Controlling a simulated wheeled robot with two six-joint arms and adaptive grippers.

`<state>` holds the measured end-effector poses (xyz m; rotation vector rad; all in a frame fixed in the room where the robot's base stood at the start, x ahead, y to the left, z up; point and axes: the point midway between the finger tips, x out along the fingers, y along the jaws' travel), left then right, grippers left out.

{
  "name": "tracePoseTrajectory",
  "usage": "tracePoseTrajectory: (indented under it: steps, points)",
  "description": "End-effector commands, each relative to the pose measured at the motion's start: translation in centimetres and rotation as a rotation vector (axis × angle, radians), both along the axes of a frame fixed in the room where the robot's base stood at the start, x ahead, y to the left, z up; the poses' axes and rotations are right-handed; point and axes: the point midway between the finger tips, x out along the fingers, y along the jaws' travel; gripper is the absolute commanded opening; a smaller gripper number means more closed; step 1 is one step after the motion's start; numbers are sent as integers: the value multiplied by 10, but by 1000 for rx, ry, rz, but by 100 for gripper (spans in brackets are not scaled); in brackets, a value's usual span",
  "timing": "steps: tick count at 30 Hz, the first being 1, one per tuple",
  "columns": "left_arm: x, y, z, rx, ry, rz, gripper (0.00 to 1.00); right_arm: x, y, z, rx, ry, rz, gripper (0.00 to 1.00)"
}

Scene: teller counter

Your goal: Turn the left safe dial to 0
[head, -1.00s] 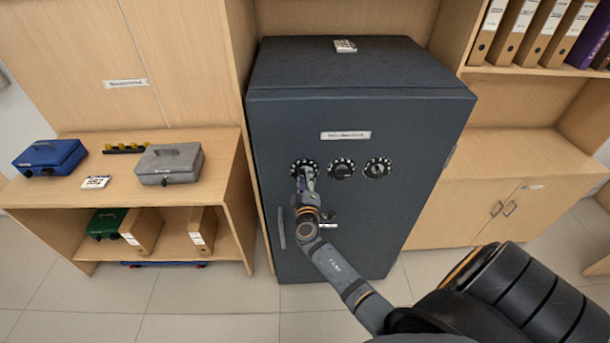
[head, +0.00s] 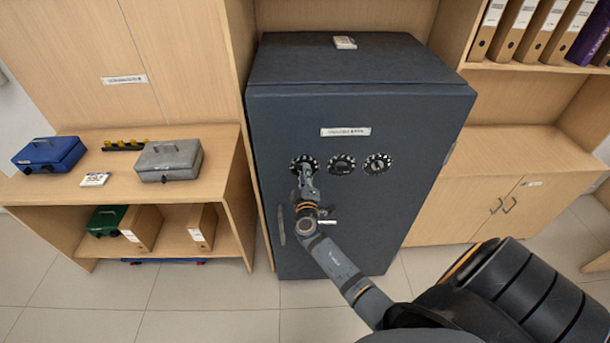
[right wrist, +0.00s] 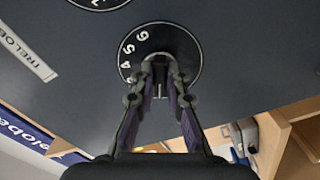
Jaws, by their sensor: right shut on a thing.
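The dark blue-grey safe (head: 370,220) stands upright with three round black dials in a row on its door. The left dial (head: 295,161) has white numerals around its rim, and my right gripper (head: 306,174) reaches it from below. In the right wrist view the gripper (right wrist: 160,88) is shut on the small central knob of the left dial (right wrist: 130,48). The numerals 4, 5 and 6 show there, and the rest of the rim is partly hidden. The dial's pointer setting cannot be read. My left gripper is not in view.
The middle dial (head: 341,164) and right dial (head: 378,163) sit just right of the gripped one. The safe's vertical handle (head: 282,225) is left of my right arm. Shelves with cash boxes stand left; a wooden cabinet (head: 455,212) stands right.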

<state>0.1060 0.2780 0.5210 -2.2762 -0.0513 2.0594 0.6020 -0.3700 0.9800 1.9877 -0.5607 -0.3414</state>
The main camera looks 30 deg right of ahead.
Motion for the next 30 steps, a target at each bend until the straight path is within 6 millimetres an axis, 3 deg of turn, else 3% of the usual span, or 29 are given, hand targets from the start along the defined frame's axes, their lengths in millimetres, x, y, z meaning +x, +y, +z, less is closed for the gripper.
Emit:
tracePoseTrajectory:
  steps: [18, 30]
  points:
    - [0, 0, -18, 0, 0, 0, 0, 0, 0, -2, -326, 202, 1, 0]
    - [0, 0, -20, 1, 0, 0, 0, -1, 0, -1, -416, 258, 1, 0]
